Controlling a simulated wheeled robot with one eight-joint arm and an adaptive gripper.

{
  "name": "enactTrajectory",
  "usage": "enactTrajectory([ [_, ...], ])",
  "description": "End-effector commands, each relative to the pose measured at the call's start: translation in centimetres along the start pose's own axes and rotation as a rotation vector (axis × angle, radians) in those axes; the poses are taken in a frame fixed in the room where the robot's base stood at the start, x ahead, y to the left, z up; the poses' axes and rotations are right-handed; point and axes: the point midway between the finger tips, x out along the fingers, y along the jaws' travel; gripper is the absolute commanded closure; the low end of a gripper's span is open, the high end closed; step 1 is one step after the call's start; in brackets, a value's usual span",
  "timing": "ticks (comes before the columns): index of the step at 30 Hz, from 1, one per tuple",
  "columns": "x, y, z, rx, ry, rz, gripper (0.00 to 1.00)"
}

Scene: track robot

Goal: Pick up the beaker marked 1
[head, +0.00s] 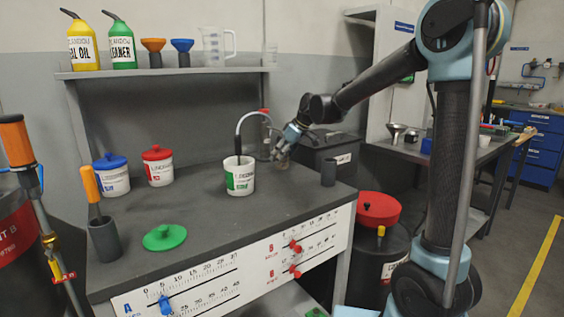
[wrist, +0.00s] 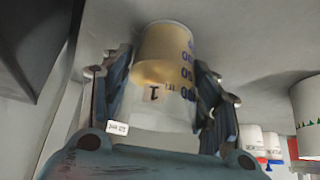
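The beaker marked 1 (wrist: 160,97) is clear, with black markings and amber contents. In the wrist view it stands between the two fingers of my gripper (wrist: 163,70). The fingers flank it closely on both sides; I cannot tell whether they touch it. In the head view my gripper (head: 283,150) is low over the right rear of the workbench, and the beaker (head: 282,163) shows only as a small brownish patch under it. The beaker appears to rest on the bench top. The gripper hides most of it in the head view.
On the workbench (head: 215,205), an open white pail (head: 240,176) stands left of my gripper, and a dark cup (head: 328,173) stands to its right. Lidded pails with blue (head: 111,176) and red (head: 158,166) lids and a loose green lid (head: 165,237) are further left.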

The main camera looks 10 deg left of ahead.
Motion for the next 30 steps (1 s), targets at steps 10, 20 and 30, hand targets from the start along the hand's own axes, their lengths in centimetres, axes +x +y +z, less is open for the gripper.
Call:
enactTrajectory([
  [10, 0.0, 0.0, 0.0, 0.000, 0.000, 0.000, 0.82],
  [20, -0.4, 0.0, -0.2, 0.001, 0.000, 0.000, 0.82],
  [30, -1.7, -0.1, -0.2, 0.002, 0.000, 0.001, 0.82],
])
